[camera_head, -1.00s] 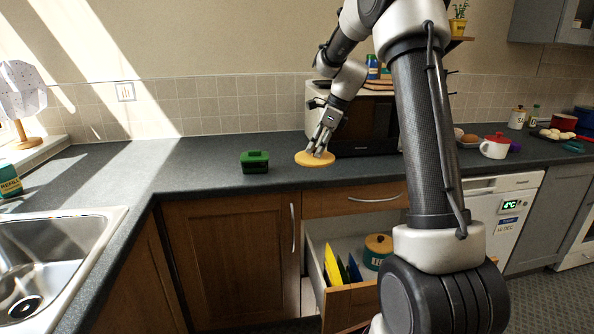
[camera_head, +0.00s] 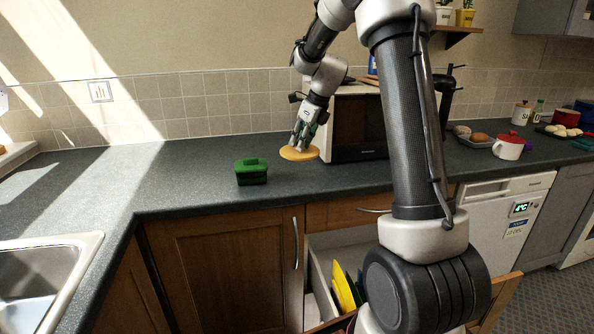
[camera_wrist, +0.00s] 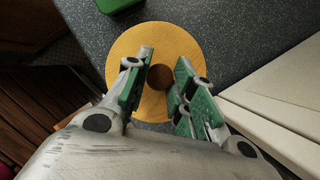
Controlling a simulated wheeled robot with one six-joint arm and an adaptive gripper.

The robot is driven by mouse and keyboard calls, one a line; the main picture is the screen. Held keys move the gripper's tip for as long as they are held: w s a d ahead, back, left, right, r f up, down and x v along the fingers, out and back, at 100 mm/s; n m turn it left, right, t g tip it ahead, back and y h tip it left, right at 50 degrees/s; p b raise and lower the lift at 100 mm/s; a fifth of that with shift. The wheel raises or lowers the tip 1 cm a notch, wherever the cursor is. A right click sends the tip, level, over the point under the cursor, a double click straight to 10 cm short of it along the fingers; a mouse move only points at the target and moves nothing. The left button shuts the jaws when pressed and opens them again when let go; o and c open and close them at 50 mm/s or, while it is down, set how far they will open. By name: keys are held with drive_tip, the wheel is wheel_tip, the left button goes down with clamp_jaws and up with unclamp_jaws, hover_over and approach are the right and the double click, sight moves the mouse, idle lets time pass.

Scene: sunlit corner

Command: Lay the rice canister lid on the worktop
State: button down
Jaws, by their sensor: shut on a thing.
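The rice canister lid, a flat round light-wood disc (camera_head: 291,154), is at the worktop (camera_head: 200,170) just left of the microwave. I cannot tell whether a gap remains under it. My gripper (camera_head: 300,143) points down at it from above. In the wrist view the lid (camera_wrist: 189,45) lies flat across the fingers' view, and the green-padded fingers (camera_wrist: 160,82) are shut on its round brown knob (camera_wrist: 161,77). The canister itself I cannot identify in view.
A green lidded box (camera_head: 251,172) stands left of the lid, near the front edge. The microwave (camera_head: 345,125) stands close on the right. An open drawer (camera_head: 323,275) juts out below. Bare worktop lies left of the green box, towards the sink (camera_head: 50,275).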

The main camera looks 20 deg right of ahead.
wheel_tip(320, 180, down, 8)
drive_tip(key=shift+f, duration=0.15)
drive_tip(key=shift+f, duration=0.15)
drive_tip(key=c, duration=1.2)
unclamp_jaws()
drive_tip(key=v, duration=1.2)
drive_tip(key=shift+s, duration=0.1)
drive_tip(key=s+a+r+n, duration=0.3)
drive_tip(key=s+r+n, duration=0.3)
drive_tip(key=s+n, duration=0.3)
drive_tip(key=s+a+f+n+h, duration=0.1)
drive_tip(key=s+a+n+h, duration=0.1)
drive_tip(key=s+n, duration=1.8)
drive_tip(key=s, duration=0.5)
drive_tip(key=shift+f+t, duration=0.25)
drive_tip(key=shift+t, duration=0.05)
